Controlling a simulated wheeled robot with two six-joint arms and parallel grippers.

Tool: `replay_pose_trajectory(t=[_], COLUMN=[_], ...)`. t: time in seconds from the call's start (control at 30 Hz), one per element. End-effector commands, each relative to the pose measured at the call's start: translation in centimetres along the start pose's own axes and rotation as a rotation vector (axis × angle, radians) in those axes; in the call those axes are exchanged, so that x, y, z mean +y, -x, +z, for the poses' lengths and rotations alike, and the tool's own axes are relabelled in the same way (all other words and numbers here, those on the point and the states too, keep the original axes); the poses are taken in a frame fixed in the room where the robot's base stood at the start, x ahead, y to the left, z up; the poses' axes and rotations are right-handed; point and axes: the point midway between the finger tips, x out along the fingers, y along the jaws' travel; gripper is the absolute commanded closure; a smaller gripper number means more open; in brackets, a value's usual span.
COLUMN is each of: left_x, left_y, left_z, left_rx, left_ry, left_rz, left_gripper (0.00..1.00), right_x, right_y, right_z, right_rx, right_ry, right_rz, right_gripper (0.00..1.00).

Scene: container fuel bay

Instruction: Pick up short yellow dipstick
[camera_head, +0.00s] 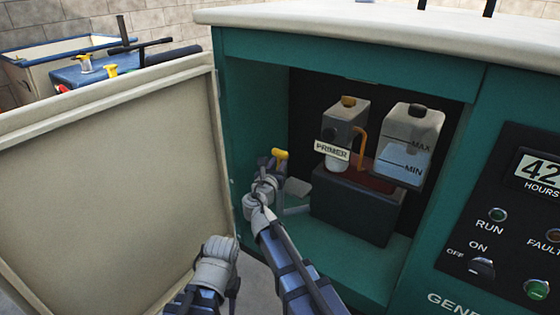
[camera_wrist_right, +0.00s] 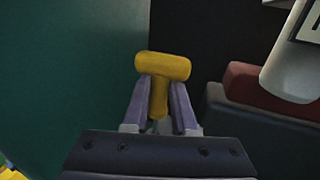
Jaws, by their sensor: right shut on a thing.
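The short yellow dipstick (camera_head: 280,153) shows as a yellow T-shaped handle inside the open green cabinet, left of the dark engine block. My right gripper (camera_head: 273,163) is shut on it. In the right wrist view, the gripper's two fingers (camera_wrist_right: 159,108) close on the handle's stem, below the rounded yellow crossbar (camera_wrist_right: 162,66). The dipstick's lower part is hidden by the gripper, so I cannot tell whether it sits in a tube. My left gripper's fingers are not in view.
A primer unit (camera_head: 345,120) and a translucent tank (camera_head: 408,140) with MAX and MIN marks stand right of the gripper. The open cream door (camera_head: 110,180) is at left. A control panel (camera_head: 510,215) is at right. A blue box (camera_head: 105,72) stands behind the door.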

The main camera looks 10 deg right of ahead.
Motion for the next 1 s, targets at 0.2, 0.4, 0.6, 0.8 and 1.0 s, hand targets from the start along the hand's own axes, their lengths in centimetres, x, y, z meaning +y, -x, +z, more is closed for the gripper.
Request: replay_pose_trajectory(t=[0.2,0.4,0.6,0.8,1.0], left_x=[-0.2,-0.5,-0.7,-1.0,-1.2], left_y=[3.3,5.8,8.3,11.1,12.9], left_z=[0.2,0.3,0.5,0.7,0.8], left_rx=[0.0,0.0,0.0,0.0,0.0], left_ry=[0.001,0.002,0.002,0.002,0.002], left_rz=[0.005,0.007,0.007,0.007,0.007], left_gripper=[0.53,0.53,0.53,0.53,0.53], right_x=[0.0,0.0,0.0,0.0,0.0], right_y=[0.0,0.0,0.0,0.0,0.0], right_z=[3.4,5.8,8.4,11.1,13.0], right_rx=[0.0,0.0,0.0,0.0,0.0], right_ry=[0.0,0.0,0.0,0.0,0.0], right_rz=[0.0,0.0,0.0,0.0,0.0], right_gripper=[1.0,1.0,1.0,1.0,1.0])
